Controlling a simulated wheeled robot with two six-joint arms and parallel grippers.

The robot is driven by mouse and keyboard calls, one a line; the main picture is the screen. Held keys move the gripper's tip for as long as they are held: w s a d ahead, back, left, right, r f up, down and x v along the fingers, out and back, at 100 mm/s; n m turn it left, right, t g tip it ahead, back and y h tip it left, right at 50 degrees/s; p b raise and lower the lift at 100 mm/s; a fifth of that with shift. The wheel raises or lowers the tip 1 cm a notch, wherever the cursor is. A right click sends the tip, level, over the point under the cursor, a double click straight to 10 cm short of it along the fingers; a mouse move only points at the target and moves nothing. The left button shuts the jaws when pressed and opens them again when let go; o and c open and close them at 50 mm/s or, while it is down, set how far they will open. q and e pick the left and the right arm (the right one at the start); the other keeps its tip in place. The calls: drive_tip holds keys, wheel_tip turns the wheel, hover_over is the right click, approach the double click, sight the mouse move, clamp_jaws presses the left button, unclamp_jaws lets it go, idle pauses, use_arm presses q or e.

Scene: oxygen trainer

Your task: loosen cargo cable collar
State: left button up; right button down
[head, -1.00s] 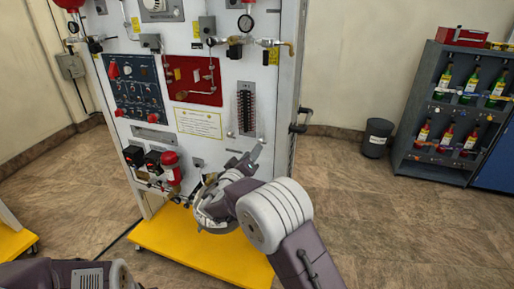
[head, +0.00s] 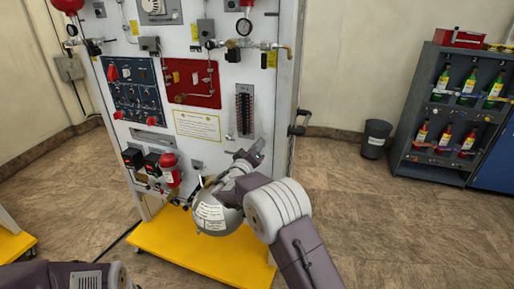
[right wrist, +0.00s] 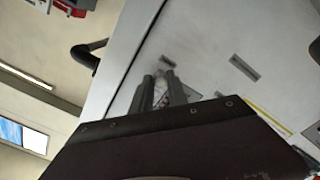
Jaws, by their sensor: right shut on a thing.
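My right gripper (head: 212,186) is at the lower right of the white trainer panel (head: 212,150), with my arm reaching in from the lower right. In the right wrist view its two fingers (right wrist: 163,90) are close together and point at the panel face, shut on a small part there. That part is mostly hidden by the fingers, so I cannot make out the collar's shape or its cable. My left gripper is out of the picture; only part of the left arm shows.
A red-topped fitting (head: 170,170) and black boxes stand left of the gripper. A yellow base (head: 190,252) lies under the panel. A black handle (head: 299,122) sticks out at the panel's right edge. A bin (head: 376,138) and bottle rack (head: 420,158) stand farther right, with open floor between.

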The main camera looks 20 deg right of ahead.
drive_tip(key=shift+n+b, duration=1.4)
drive_tip(key=shift+n, duration=10.5)
drive_tip(key=c, duration=1.3)
unclamp_jaws()
